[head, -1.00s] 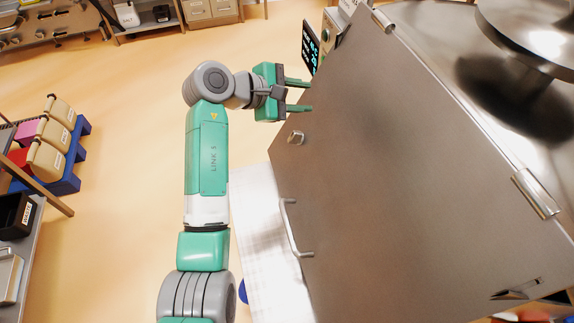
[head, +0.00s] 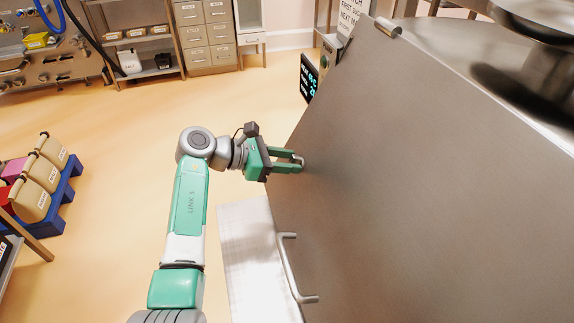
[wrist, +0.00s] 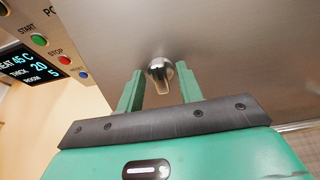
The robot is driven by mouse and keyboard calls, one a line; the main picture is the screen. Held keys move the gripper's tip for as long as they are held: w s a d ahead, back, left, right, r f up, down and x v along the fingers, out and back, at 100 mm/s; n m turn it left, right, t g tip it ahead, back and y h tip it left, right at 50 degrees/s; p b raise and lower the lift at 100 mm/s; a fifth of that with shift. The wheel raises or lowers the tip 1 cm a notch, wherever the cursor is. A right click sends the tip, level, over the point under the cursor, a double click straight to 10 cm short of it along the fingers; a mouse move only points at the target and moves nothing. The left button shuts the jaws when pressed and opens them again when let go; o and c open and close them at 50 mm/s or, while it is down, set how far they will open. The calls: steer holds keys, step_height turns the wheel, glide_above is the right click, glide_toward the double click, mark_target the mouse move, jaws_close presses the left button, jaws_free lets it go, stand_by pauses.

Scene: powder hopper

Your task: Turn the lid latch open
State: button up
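The lid latch (wrist: 160,71) is a small shiny metal knob with a short lever on the grey metal lid (head: 420,180). In the wrist view its lever points toward my gripper's palm. My green gripper (head: 291,160) is at the lid's left edge in the head view. In the wrist view the gripper (wrist: 160,82) is open, with one finger on each side of the latch. Gaps show between the fingers and the lever. In the head view the fingers mostly hide the latch.
A bar handle (head: 290,268) sticks out from the lid's edge below my gripper. A control panel (wrist: 48,50) with buttons and a display stands close on the left in the wrist view. Open floor (head: 110,130) lies left of my arm.

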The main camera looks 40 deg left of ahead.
steer(key=shift+w, duration=0.1)
jaws_close()
